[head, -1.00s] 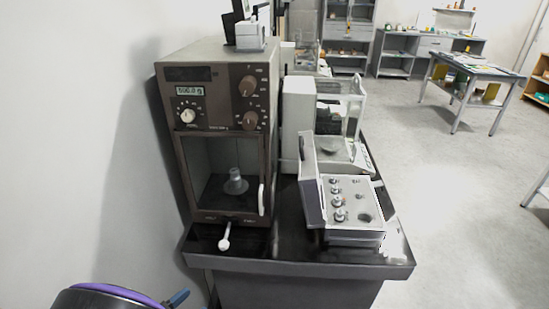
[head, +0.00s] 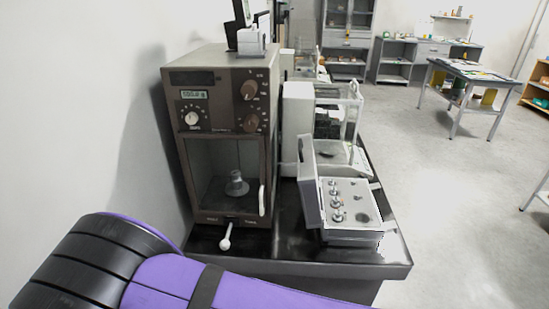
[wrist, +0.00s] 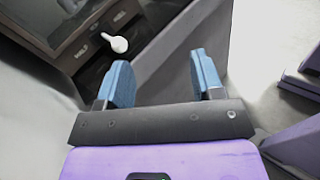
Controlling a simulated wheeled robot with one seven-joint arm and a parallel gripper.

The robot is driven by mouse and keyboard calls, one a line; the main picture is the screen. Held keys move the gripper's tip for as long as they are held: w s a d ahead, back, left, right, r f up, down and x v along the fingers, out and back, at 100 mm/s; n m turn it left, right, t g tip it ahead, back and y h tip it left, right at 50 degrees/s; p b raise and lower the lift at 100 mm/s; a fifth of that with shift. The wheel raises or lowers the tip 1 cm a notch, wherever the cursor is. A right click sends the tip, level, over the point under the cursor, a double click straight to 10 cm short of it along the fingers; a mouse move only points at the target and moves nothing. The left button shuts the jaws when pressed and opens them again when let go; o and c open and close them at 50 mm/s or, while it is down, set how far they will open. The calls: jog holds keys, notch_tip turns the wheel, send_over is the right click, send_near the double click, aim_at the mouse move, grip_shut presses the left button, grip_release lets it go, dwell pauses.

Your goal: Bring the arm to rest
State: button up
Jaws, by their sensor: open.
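My gripper (wrist: 162,80) is in the wrist view, its two blue fingers spread apart with nothing between them. It is near the front of the brown balance, whose white lever (wrist: 116,43) shows up and left of the fingers. In the head view the gripper itself is out of sight; my purple and black arm fills the lower left and crosses in front of the table's front edge. The brown balance (head: 222,135) stands on the dark table with a weight (head: 236,184) inside its glass-fronted chamber.
The dark table (head: 300,258) also holds an open weight box (head: 350,190) with several weights and a white balance (head: 297,125) behind it. A wall runs along the left. Open floor lies to the right, with a workbench (head: 475,70) farther back.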

jog(key=w+d+r+m+g+y, duration=0.1)
jog(key=w+d+r+m+g, duration=0.45)
jog(key=d+r, duration=0.5)
jog(key=w+d+r+m+g+y, duration=0.1)
jog(key=w+d+r+m+g, duration=0.45)
jog(key=r, duration=0.75)
jog(key=d+r+m+y, duration=0.2)
jog(key=d+r+y, duration=0.1)
jog(key=d+r, duration=0.65)
jog(key=s+d+r+m+y, duration=0.2)
jog(key=s+d+r+m, duration=0.15)
jog(key=d, duration=0.45)
jog(key=s+d+r+m+y, duration=0.2)
jog(key=s+d+r+y, duration=0.15)
jog(key=d, duration=0.45)
jog(key=s+d+r+m+t+y, duration=0.1)
jog(key=s+d+r+m+t, duration=0.2)
jog(key=s, duration=0.9)
jog(key=shift+d+r+m+t, duration=0.15)
jog(key=shift+d+m+t, duration=0.75)
jog(key=shift+d+m, duration=1.15)
jog(key=shift+d+n+y, duration=0.25)
jog(key=shift+d+n, duration=0.2)
jog(key=shift+n, duration=0.05)
